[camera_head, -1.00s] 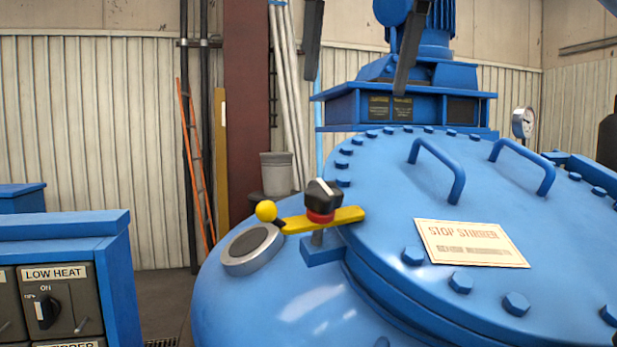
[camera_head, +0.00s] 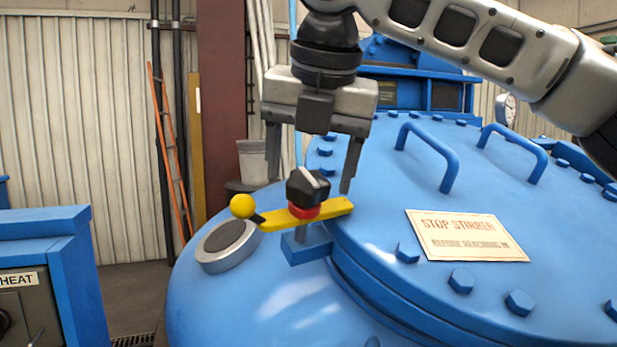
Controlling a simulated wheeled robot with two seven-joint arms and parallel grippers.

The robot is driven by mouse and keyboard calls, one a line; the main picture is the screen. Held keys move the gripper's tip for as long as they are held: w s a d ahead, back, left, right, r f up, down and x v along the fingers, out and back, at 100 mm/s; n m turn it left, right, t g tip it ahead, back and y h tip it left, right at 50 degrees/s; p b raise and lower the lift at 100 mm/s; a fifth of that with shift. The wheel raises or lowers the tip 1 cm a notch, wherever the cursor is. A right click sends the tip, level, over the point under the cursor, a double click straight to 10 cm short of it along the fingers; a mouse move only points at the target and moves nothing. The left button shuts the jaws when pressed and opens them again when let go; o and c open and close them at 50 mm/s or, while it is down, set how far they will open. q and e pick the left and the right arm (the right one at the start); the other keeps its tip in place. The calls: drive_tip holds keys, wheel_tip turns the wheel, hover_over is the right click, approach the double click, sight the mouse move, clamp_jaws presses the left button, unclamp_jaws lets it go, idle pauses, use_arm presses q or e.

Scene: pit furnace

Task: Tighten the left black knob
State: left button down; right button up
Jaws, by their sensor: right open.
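The black knob (camera_head: 307,187) sits on a red collar (camera_head: 304,211) above a yellow bar (camera_head: 330,208) at the edge of the blue vessel lid. My right gripper (camera_head: 309,186) points down over the knob from above, its jaws open. One finger is to the left of the knob and the other is close to its right. The knob appears between the fingers, with no clear contact; the exact depth is hard to tell. My left gripper is not in view.
A yellow ball (camera_head: 242,206) ends the bar's left side, above a round grey cap (camera_head: 227,246). Blue handles (camera_head: 430,150), several bolts and a "STOP STIRRER" sign (camera_head: 467,236) are on the lid. A blue control cabinet (camera_head: 60,260) stands at left.

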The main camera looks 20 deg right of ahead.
drive_tip(key=shift+x, duration=1)
drive_tip(key=c, duration=1)
